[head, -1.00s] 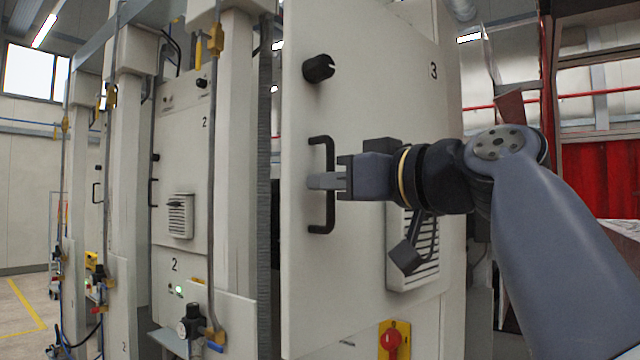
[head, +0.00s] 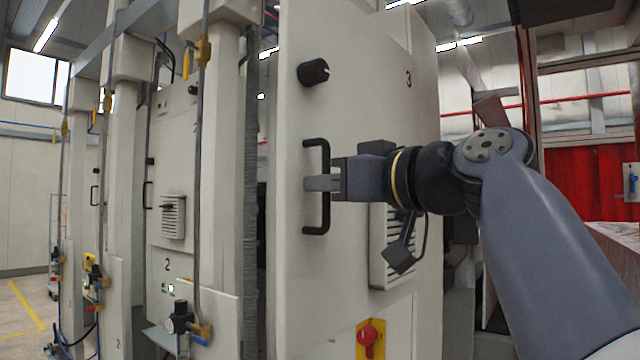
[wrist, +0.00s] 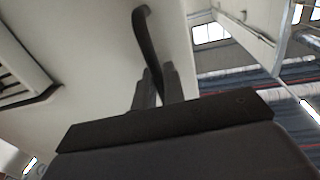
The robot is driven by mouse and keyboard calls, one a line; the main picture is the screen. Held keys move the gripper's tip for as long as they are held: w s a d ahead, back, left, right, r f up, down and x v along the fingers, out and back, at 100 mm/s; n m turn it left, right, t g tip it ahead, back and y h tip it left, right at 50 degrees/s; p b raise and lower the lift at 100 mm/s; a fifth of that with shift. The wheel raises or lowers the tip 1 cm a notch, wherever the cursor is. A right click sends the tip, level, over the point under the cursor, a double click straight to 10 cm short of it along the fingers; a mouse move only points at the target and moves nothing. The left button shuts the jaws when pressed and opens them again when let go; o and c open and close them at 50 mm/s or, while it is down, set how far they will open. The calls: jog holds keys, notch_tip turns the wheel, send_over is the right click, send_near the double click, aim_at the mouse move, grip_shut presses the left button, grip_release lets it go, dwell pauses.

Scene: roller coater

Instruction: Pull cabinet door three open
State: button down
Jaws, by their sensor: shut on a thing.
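Cabinet door three (head: 345,120) is a pale panel marked "3". It stands ajar, its left edge swung out towards me, with a dark gap behind that edge. A black knob (head: 313,72) sits near its top left. Below the knob is a black bar handle (head: 324,160). My gripper (head: 322,183) is shut on the middle of the handle, coming from the right. In the wrist view the two fingers (wrist: 156,88) close around the handle (wrist: 146,40), and the door face (wrist: 90,50) lies to the left.
A red rotary switch (head: 368,335) on a yellow plate sits low on the cabinet. A vent (head: 385,265) is partly behind my arm. Left of the door stand a post with pipes (head: 200,150) and cabinet two (head: 172,230). Yellow-marked floor (head: 25,310) lies open at far left.

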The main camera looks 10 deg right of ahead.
jog(key=c, duration=1.6)
grip_release()
jog(key=shift+b+v, duration=1.05)
jog(key=shift+v, duration=4.4)
jog(key=shift+w+a, duration=0.15)
jog(key=shift+w, duration=0.05)
jog(key=shift+p+x, duration=1.05)
jog(key=shift+x, duration=4.1)
